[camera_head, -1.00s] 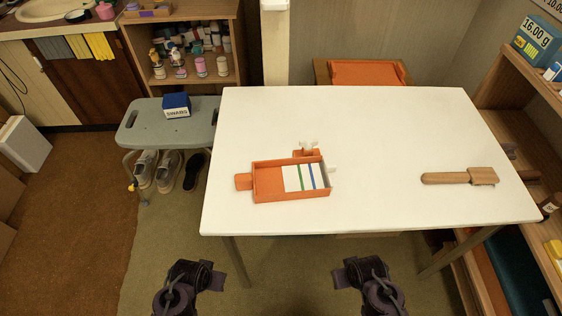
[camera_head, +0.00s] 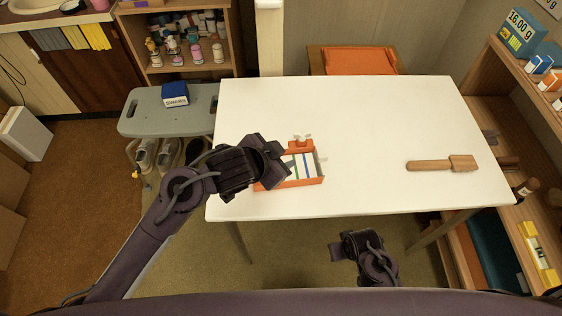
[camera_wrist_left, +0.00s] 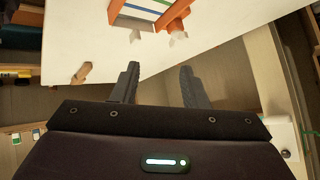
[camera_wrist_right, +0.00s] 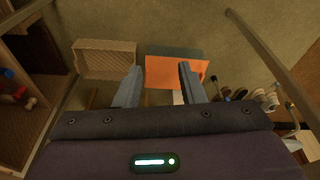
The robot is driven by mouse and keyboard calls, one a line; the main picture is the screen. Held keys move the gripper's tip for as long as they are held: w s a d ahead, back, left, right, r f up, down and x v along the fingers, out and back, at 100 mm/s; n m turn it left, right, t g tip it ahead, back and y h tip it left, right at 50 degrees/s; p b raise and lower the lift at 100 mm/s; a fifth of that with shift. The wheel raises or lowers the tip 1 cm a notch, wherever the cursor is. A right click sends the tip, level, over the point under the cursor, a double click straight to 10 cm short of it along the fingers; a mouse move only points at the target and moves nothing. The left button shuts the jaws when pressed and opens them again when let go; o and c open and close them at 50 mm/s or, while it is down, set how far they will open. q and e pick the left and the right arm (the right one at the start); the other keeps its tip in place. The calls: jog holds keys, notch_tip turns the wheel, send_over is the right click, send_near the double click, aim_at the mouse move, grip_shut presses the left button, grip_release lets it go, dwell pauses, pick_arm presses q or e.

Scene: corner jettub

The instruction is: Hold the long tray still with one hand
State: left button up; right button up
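The long tray (camera_head: 304,183) is orange, with white, green and blue stripes inside, and lies on the white table left of its middle. My left gripper (camera_head: 284,160) is above the tray's left part and hides it in the head view. In the left wrist view the tray (camera_wrist_left: 150,14) is at the top edge, beyond my open fingers (camera_wrist_left: 158,84), with nothing between them. My right gripper (camera_head: 340,248) is in front of the table's near edge, off the tray. In the right wrist view its fingers (camera_wrist_right: 160,82) are apart and empty.
A wooden paddle-shaped tool (camera_head: 442,164) lies at the table's right. A grey bench (camera_head: 140,117) with a blue box (camera_head: 175,93) stands left, shoes below. A shelf (camera_head: 505,95) borders the right side. The table's middle and back (camera_head: 350,110) are clear.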

pick_arm(q)
notch_tip(320, 180, down, 4)
jog(key=w+d+m+g, duration=0.2)
jog(key=m+g, duration=0.1)
jog(key=m, duration=0.2)
jog(key=w+a+f+g+y, duration=0.1)
jog(key=a+g, duration=0.1)
jog(key=a, duration=0.5)
jog(key=w+a+f+g+y, duration=0.1)
jog(key=w+a+g, duration=0.1)
jog(key=a, duration=0.6)
pick_arm(e)
jog(key=s+d+f+g, duration=0.1)
jog(key=s+d+f, duration=0.1)
jog(key=s+f, duration=0.9)
jog(key=s+d+f+g, duration=0.1)
jog(key=s+d+f, duration=0.1)
jog(key=s+f, duration=0.95)
pick_arm(q)
jog(key=b+x, duration=0.8)
jog(key=shift+s+d, duration=0.2)
pick_arm(e)
notch_tip(320, 180, down, 8)
jog(key=w, duration=0.1)
jog(key=shift+a, duration=0.1)
pick_arm(q)
grip_shut()
pick_arm(e)
jog(key=shift+f, duration=0.1)
